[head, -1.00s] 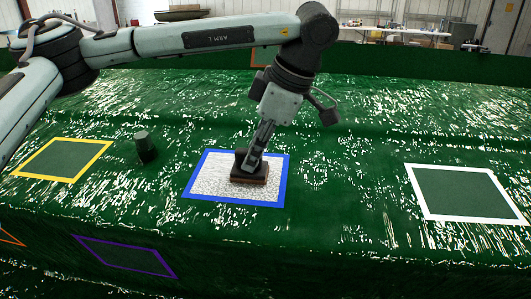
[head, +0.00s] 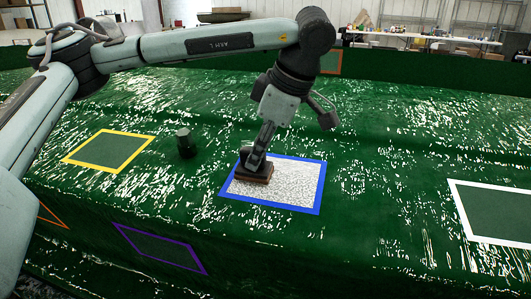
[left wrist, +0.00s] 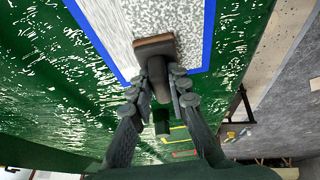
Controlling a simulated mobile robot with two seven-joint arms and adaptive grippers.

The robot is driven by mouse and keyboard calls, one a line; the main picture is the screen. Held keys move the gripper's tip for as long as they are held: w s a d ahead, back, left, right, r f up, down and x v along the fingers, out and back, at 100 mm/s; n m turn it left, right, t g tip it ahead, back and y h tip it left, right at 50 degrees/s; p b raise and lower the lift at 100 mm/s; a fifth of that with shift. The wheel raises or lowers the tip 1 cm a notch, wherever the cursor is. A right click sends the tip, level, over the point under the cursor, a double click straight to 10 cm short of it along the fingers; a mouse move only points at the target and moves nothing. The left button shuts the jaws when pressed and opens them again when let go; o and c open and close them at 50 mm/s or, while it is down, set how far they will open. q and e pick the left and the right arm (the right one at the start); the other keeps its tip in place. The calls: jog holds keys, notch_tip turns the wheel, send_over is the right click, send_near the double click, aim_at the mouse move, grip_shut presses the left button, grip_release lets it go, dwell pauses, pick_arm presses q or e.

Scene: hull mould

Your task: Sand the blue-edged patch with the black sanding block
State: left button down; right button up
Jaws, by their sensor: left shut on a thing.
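The blue-edged patch (head: 295,188) is a speckled whitish square on the green hull mould, in the middle of the head view. The black sanding block (head: 253,175) has a brown base and rests on the left part of the patch. My left gripper (head: 259,152) is shut on its dark handle from above. In the left wrist view, the two fingers (left wrist: 158,88) stand on either side of the handle, and the block (left wrist: 153,45) lies on the patch (left wrist: 185,20) within the blue border. My right gripper is in no view.
A dark green cylinder (head: 186,143) stands left of the patch. Yellow (head: 110,150), purple (head: 160,248) and white (head: 497,212) bordered squares mark other mould areas. An orange-edged square (head: 331,61) is on the far wall.

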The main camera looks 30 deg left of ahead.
pick_arm(q)
jog(key=shift+s+a, duration=0.2)
jog(key=shift+a, duration=0.75)
jog(key=shift+s+a, duration=0.2)
jog(key=shift+a, duration=0.7)
jog(key=shift+w+a+r, duration=0.1)
jog(key=shift+w+a, duration=0.05)
jog(key=shift+w, duration=0.65)
jog(key=shift+w+a+r, duration=0.1)
jog(key=shift+w+a, duration=0.05)
jog(key=shift+w, duration=0.6)
jog(key=shift+w+d, duration=0.6)
jog(key=shift+d, duration=2.05)
jog(key=shift+w+d, duration=0.65)
jog(key=shift+d, duration=1.95)
jog(key=shift+w+d, duration=0.6)
jog(key=shift+d, duration=2.05)
notch_tip(320, 180, up, 7)
jog(key=s, duration=0.1)
jog(key=shift+f, duration=0.1)
